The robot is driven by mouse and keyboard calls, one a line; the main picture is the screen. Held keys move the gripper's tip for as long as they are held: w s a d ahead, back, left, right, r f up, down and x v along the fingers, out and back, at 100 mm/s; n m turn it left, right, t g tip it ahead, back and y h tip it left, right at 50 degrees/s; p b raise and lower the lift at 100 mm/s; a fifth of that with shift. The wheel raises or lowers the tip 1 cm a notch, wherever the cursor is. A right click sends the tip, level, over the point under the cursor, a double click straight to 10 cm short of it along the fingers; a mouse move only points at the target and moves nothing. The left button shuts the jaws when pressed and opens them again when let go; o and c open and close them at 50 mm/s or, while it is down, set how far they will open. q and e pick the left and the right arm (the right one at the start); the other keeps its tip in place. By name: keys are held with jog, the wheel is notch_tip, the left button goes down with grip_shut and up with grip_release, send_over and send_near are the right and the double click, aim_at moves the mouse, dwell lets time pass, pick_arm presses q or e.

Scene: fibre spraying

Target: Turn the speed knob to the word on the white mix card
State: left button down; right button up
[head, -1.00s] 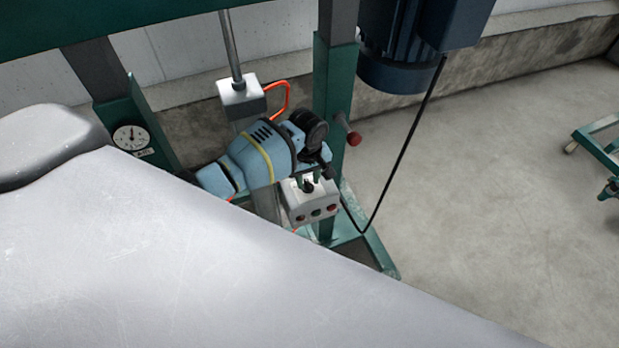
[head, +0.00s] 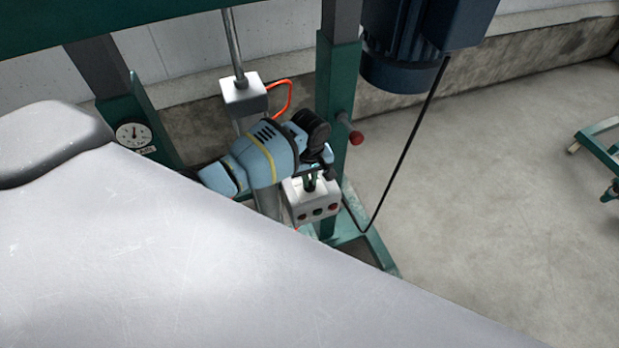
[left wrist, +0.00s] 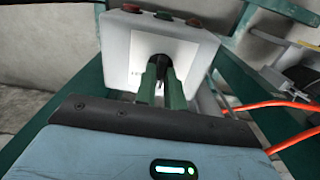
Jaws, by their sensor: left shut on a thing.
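The speed knob (left wrist: 159,60) is a small dark knob on the face of a white control box (head: 296,199). The box also shows in the left wrist view (left wrist: 200,52). My left gripper (head: 311,183) reaches the box from above. In the left wrist view its green fingers (left wrist: 161,88) are shut on the knob and hide most of it. Faint print lies beside the knob, too small to read, and the knob's pointing direction cannot be told. I cannot make out the white mix card in either view. My right gripper is not in view.
Red and dark buttons (head: 318,211) sit on the box below the knob. A green post (head: 340,80) with a red-ended lever (head: 355,137) stands just behind. A blue motor (head: 405,60) trails a black cable. A round gauge (head: 133,135) is at left. Open floor lies right.

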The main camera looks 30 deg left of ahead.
aim_at(310, 182)
pick_arm(q)
jog(key=m+p, duration=0.1)
jog(key=m, duration=0.2)
jog(key=shift+r, duration=0.1)
jog(key=m, duration=0.4)
jog(key=shift+p, duration=0.35)
jog(key=shift+m, duration=1.3)
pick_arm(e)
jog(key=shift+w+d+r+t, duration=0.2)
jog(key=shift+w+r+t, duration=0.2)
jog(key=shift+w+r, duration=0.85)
pick_arm(q)
jog(key=shift+f, duration=0.2)
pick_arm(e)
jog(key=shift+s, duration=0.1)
pick_arm(q)
jog(key=c, duration=1.5)
grip_release()
jog(key=shift+r, duration=0.2)
jog(key=shift+r, duration=3.75)
